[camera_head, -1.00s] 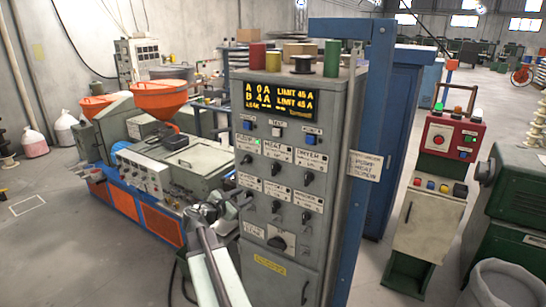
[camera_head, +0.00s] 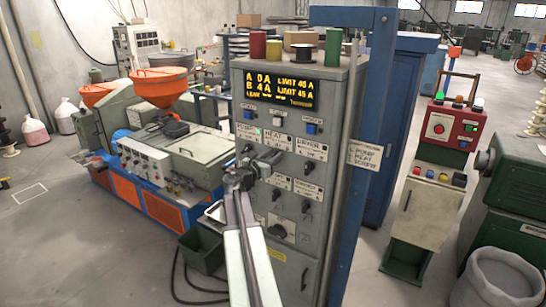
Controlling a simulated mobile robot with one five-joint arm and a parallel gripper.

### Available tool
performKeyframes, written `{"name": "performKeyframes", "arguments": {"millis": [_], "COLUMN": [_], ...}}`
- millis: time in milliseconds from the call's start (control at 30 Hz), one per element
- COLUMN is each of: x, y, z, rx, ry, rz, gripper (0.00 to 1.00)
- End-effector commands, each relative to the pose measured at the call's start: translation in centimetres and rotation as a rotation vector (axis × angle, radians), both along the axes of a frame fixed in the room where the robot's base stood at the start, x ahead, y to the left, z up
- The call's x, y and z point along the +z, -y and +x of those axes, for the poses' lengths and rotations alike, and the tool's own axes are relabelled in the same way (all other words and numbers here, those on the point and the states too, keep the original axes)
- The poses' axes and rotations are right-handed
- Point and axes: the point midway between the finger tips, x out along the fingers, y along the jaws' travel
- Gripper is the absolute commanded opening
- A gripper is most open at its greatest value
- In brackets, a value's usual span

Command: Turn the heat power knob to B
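The grey control cabinet (camera_head: 340,110) stands in the middle, with rows of labelled black knobs. The HEAT label (camera_head: 277,140) is in the upper row, between the left label and the DRYER label (camera_head: 311,148). The yellow display (camera_head: 280,90) reads A 0 A and B 4 A, each with LIMIT 45 A.
The dryer knob (camera_head: 309,166) is close right of my gripper. Lower-row knobs (camera_head: 305,206) and a larger switch (camera_head: 277,231) are below. Spools stand on the cabinet top. A blue post (camera_head: 375,130) is at its right. An orange-and-blue machine (camera_head: 165,205) stands left.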

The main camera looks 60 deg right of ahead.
Motion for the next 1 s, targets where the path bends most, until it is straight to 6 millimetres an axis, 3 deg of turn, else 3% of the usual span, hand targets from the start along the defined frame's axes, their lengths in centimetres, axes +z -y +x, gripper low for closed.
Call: {"name": "performKeyframes", "arguments": {"millis": [167,267,300,667,1000], "x": [0.00,0.00,0.00,-0.02,-0.13], "y": [-0.04,-0.04,-0.04,-0.03,-0.06], "z": [-0.04,-0.05,-0.05,-0.19,-0.73], "rx": [0.000,0.000,0.000,-0.001,-0.003], "ry": [0.000,0.000,0.001,0.033,0.249], "rz": [0.000,0.000,0.000,0.000,-0.001], "gripper": [0.33,0.05,0.00,0.00,0.00]}}
